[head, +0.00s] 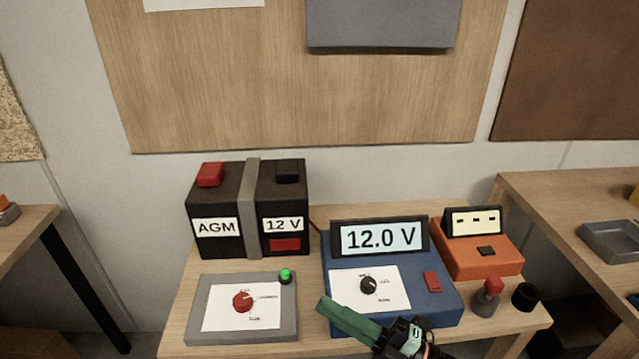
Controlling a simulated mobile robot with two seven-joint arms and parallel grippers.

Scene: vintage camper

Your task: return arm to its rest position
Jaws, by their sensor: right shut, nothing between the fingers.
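My right gripper (325,306) comes in from the bottom edge of the head view. Its long green fingers are together with nothing between them, and they point up and to the left. They show in front of the lower part of the blue device (445,303), which has a "12.0 V" display, a black knob and a red switch. I cannot tell whether the fingers touch it. Most of the right arm is out of frame. My left gripper is not in view.
A black AGM battery (225,240) stands behind a grey panel (193,325) with a red knob and green light. An orange device (475,260), a red-topped knob (489,293) and a black cap (525,296) stand right on the wooden table (180,325). Other tables flank it.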

